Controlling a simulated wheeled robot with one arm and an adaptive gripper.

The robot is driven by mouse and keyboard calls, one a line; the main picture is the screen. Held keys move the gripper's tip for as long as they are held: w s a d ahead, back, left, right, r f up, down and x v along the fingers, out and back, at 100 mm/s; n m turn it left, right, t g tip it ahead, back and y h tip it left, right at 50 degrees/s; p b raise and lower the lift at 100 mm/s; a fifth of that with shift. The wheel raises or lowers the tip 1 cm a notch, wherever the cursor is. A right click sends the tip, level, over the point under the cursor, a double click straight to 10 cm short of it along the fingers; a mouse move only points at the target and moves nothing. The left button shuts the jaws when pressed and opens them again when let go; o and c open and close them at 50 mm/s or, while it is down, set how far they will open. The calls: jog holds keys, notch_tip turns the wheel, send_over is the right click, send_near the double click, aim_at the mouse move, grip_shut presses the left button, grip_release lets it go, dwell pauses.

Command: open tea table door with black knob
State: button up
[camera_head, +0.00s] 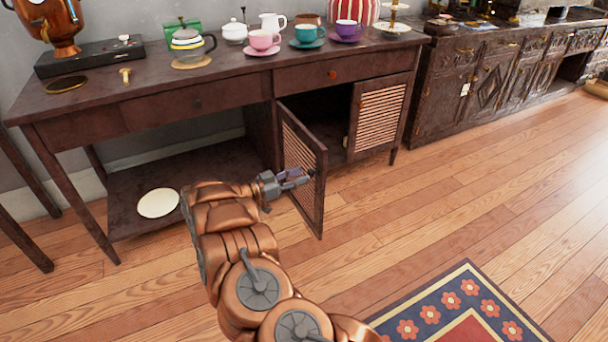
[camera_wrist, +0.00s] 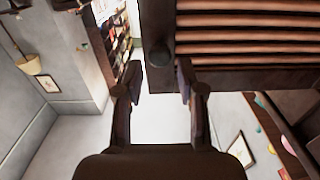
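The tea table (camera_head: 235,92) is dark wood with drawers and low cabinet doors. Its slatted left door (camera_head: 304,168) stands swung out into the room, showing part of the dark inside. The slatted right door (camera_head: 378,118) looks shut. The wrist view shows a slatted door (camera_wrist: 245,45) up close, with a round black knob (camera_wrist: 158,55) on its frame. My gripper (camera_head: 298,180) is beside the open door. Its fingers are apart in the wrist view (camera_wrist: 158,82), with the knob lying between and just beyond the tips. Whether they touch the door cannot be told.
Cups, teapots and a copper samovar (camera_head: 55,25) stand on the tabletop. A pale plate (camera_head: 158,203) lies on the low shelf at left. A carved sideboard (camera_head: 480,85) stands at right. A patterned rug (camera_head: 465,310) covers the front right floor; the wooden floor between is clear.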

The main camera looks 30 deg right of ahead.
jog(key=a, duration=0.9)
jog(key=shift+a, duration=0.3)
